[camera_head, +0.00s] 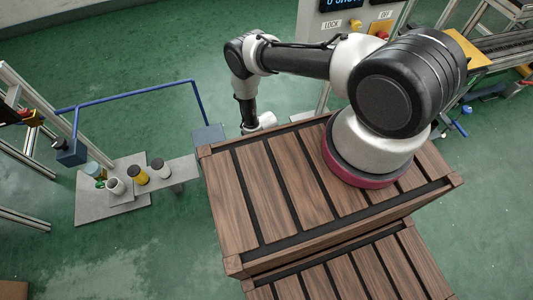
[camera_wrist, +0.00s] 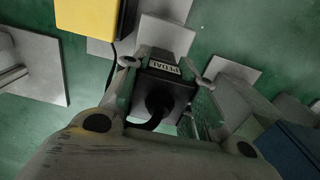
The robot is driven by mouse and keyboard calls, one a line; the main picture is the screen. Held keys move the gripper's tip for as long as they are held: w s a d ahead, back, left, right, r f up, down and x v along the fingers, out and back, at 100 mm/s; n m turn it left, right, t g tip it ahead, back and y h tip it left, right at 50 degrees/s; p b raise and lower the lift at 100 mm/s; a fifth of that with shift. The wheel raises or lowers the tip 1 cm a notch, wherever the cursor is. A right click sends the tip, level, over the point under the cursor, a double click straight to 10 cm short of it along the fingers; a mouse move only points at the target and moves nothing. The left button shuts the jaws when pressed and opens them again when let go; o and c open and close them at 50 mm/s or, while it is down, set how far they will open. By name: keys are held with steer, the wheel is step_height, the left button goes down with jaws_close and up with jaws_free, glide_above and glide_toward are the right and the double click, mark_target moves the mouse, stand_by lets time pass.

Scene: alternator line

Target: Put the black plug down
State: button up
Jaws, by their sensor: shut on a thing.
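The black plug (camera_wrist: 164,90) shows in the middle of the wrist view, with a pale label that appears upside down and a black cable curving from its near side. My gripper (camera_wrist: 172,62) is shut on it, with one finger on each side. What lies directly under the plug is hidden, and I cannot tell whether it touches anything. In the head view my arm reaches to the back left beyond the wooden crate top; the gripper's fingers and the plug are hidden there.
The slatted wooden crate (camera_head: 262,190) fills the middle of the head view. A grey plate (camera_head: 130,213) with several small cylinders lies to the left, near a blue rail (camera_head: 130,96). A yellow block (camera_wrist: 88,14) and a blue box (camera_wrist: 290,150) show in the wrist view.

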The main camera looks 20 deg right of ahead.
steer(key=shift+f, duration=0.45)
steer(key=shift+f, duration=0.1)
steer(key=o, duration=1.1)
